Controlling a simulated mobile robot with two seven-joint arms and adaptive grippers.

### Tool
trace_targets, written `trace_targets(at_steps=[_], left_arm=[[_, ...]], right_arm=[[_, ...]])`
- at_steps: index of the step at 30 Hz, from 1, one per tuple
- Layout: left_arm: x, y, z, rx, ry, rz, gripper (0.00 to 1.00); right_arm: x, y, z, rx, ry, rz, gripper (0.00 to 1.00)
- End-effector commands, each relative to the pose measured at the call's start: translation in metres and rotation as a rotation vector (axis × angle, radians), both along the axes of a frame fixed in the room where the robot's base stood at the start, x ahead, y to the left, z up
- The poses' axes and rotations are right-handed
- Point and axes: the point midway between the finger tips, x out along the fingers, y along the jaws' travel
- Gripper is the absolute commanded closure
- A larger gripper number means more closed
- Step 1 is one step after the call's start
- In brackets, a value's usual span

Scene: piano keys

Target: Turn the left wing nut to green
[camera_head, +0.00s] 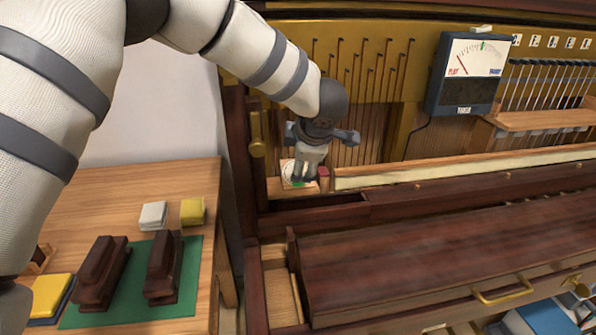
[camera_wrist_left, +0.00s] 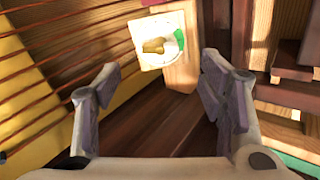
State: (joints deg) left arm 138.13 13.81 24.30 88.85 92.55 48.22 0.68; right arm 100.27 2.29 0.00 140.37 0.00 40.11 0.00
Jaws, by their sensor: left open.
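The left wing nut (camera_wrist_left: 153,46) is a brass-coloured piece on a white round dial (camera_wrist_left: 170,52) with a green mark at its right edge. The dial sits on a pale plate on a wooden block. In the left wrist view the wing nut points to the left, away from the green mark. In the head view the dial (camera_head: 288,178) is partly hidden by my left gripper (camera_head: 303,178). My left gripper (camera_wrist_left: 160,100) is open and empty, its two fingers spread below the dial in the left wrist view. My right gripper is not in view.
A meter box (camera_head: 468,72) hangs on the piano at the upper right. Strings and pins stand behind the dial. A side table (camera_head: 110,205) at the left holds a green mat, dark wooden blocks and yellow and white pieces. A dark wooden lid (camera_head: 430,255) lies in front.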

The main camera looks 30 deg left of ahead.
Motion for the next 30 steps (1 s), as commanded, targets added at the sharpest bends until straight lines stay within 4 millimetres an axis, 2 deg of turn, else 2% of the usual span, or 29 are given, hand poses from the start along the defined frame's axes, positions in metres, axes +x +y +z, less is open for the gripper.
trace_targets(at_steps=[13, 30], left_arm=[[-0.017, -0.012, 0.025, 0.001, 0.0, -0.001, 0.37], [-0.018, -0.014, 0.026, 0.001, 0.0, -0.001, 0.37]], right_arm=[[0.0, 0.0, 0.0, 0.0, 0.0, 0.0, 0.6], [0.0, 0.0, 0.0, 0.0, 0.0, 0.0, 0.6]])
